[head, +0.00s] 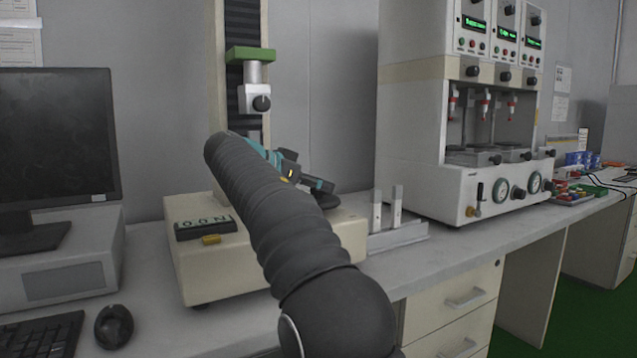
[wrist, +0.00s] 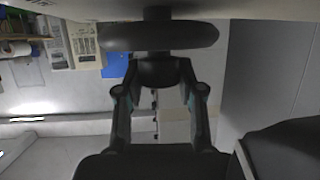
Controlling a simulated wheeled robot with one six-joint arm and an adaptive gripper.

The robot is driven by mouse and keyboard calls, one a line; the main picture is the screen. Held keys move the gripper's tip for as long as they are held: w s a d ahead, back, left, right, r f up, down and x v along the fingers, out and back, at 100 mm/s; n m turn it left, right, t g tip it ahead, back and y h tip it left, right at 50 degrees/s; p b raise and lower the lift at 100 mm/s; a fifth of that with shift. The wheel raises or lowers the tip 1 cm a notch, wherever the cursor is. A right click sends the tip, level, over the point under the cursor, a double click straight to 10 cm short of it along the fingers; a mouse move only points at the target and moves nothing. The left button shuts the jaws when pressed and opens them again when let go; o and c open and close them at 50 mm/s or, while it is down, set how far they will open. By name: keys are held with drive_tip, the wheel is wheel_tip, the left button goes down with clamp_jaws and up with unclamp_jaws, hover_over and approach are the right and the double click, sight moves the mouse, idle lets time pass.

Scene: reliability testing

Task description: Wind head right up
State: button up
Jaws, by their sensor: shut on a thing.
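A test stand has a cream column with a dark slotted track (head: 232,85) and a cream base (head: 200,265). Its head, a silver block under a green plate (head: 250,54) with a black knob (head: 261,103), sits on the column near the top of the picture. A dark round handwheel (head: 328,201) is at the right side of the base, partly hidden by my gripper (head: 316,185). In the wrist view the handwheel (wrist: 160,38) shows as a wide dark disc, and my gripper (wrist: 158,74) is shut on its hub. My arm hides the column's lower part.
A small metal fixture with two upright plates (head: 398,238) stands just right of the base. A large white test machine (head: 410,160) stands behind it. A monitor (head: 55,140), a keyboard (head: 40,336) and a mouse (head: 114,326) are at the left. The bench front right of the base is clear.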

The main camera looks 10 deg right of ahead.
drive_tip(key=shift+f, duration=0.15)
drive_tip(key=o, duration=1.2)
drive_tip(key=shift+c, duration=0.2)
drive_tip(key=shift+a, duration=0.1)
drive_tip(key=v, duration=1.2)
drive_tip(key=shift+w, duration=0.1)
